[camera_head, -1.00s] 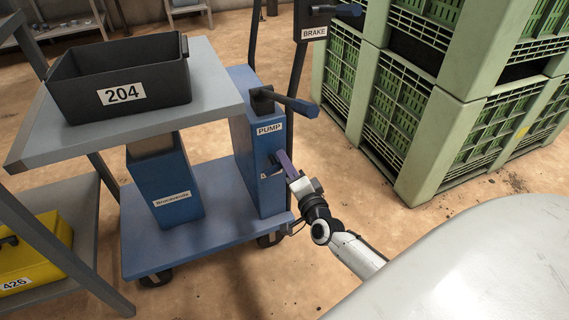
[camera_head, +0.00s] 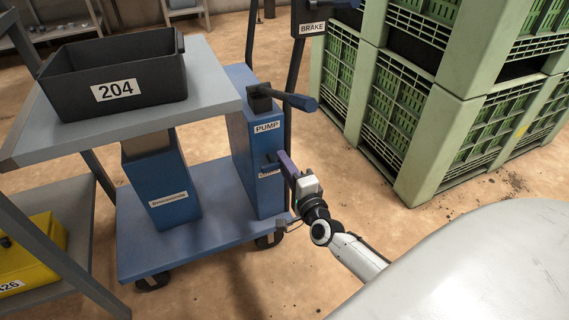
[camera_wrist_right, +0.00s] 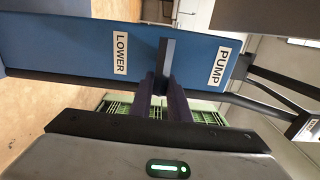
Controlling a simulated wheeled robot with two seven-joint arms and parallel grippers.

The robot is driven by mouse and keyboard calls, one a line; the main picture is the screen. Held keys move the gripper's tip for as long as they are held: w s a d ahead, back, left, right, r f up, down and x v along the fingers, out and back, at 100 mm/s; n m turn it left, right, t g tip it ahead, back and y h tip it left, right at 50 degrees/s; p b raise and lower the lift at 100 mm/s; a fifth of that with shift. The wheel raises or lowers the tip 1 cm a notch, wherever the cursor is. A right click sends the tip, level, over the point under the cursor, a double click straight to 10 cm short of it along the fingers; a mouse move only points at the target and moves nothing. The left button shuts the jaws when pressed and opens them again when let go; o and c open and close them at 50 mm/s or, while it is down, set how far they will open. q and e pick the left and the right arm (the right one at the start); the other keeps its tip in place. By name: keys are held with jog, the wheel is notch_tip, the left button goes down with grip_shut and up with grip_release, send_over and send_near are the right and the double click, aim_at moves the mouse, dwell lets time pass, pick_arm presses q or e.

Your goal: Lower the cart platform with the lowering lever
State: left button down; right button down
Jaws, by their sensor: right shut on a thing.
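The cart (camera_head: 200,235) is blue, with a grey platform (camera_head: 215,85) standing raised on a blue column (camera_head: 158,185). The dark lowering lever (camera_head: 270,167) sticks out low on the pump housing, under the PUMP label. In the right wrist view the lever (camera_wrist_right: 166,58) stands between the LOWER and PUMP labels, with its near end between my fingers. My right gripper (camera_head: 287,163) is shut on the lever; it fills the bottom of the wrist view (camera_wrist_right: 160,88). The LOWER label is mostly hidden in the head view. My left gripper is not in view.
A black bin (camera_head: 115,78) marked 204 sits on the platform. A pump handle (camera_head: 290,99) juts right above the lever, and a BRAKE panel (camera_head: 312,20) is higher up. Green crates (camera_head: 440,130) stand at right. A shelf with a yellow case (camera_head: 35,250) is at left.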

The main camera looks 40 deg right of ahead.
jog(key=shift+f, duration=0.1)
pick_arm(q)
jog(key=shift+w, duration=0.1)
pick_arm(e)
jog(key=c, duration=1.7)
grip_release()
jog(key=shift+o, duration=0.2)
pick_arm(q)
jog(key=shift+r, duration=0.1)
